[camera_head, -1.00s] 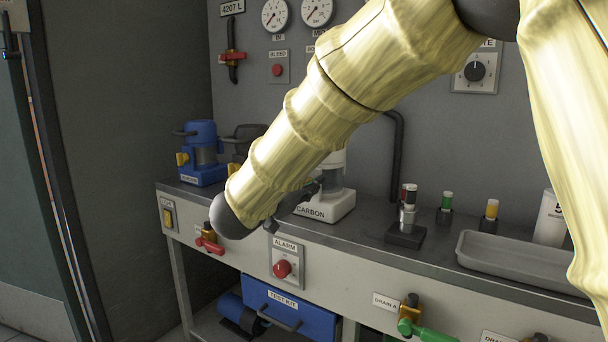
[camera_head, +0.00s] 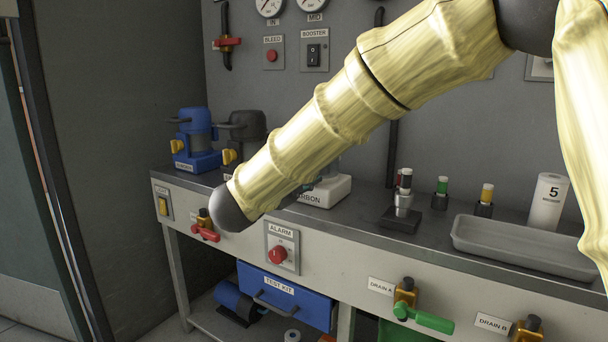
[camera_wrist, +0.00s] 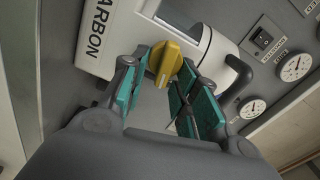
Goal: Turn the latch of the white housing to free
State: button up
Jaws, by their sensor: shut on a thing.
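The teal-padded fingers are shut on the latch, one on each side. In the head view my arm hides most of the housing; only its white base (camera_head: 325,192) shows on the bench. The latch and nearly all of my gripper are hidden there.
A blue housing (camera_head: 197,140) and a dark housing (camera_head: 247,135) stand left of the white one. A small sample stand (camera_head: 401,215) and grey tray (camera_head: 520,245) are to its right. The alarm button (camera_head: 278,254) and drain valves (camera_head: 405,290) project from the bench front.

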jog(key=shift+f+m+b, duration=0.3)
jog(key=shift+m+b, duration=0.1)
jog(key=shift+m, duration=0.7)
jog(key=o, duration=1)
jog(key=v, duration=1.2)
jog(key=shift+a, duration=0.1)
